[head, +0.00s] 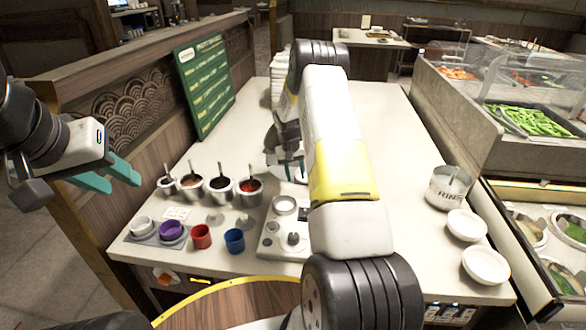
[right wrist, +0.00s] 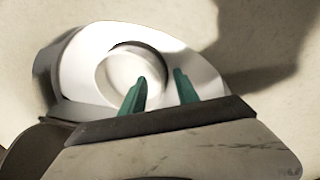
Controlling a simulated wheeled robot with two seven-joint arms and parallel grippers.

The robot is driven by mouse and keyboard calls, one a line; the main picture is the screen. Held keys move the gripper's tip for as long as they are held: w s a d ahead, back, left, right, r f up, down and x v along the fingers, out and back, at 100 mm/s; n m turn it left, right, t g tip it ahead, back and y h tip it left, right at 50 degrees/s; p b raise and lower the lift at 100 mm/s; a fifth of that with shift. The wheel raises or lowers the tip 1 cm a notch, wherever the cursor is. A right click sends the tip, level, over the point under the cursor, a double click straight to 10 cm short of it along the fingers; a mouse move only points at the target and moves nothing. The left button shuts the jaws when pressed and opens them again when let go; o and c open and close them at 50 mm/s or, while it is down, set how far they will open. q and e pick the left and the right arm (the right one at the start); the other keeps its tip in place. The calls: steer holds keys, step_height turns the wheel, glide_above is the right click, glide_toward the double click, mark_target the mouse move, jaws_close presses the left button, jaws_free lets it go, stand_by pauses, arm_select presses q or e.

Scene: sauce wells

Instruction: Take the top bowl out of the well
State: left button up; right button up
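In the right wrist view, a round white bowl-like piece (right wrist: 185,52) with a wide rim and a circular hollow sits in front of my right gripper (right wrist: 161,75). Its teal fingers are apart, one tip over the hollow and the other over the rim. I cannot tell whether they touch it, or whether bowls are stacked. In the head view my right gripper (head: 288,163) is low over the counter, partly hidden by my right arm, and only a sliver of white rim (head: 300,177) shows beside it. My left gripper (head: 122,186) is open and empty, at the left above the counter's edge.
Several sauce pots with ladles (head: 250,187) stand left of my right arm. A red cup (head: 201,237), a blue cup (head: 234,241) and a grey tray (head: 153,241) are nearer. White bowls (head: 467,225) and a rinse container (head: 447,190) stand right. The counter's back right is clear.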

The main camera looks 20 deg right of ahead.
steer(key=shift+d+f, duration=0.1)
steer(key=shift+f, duration=0.4)
jaws_close()
steer(key=shift+r, duration=0.1)
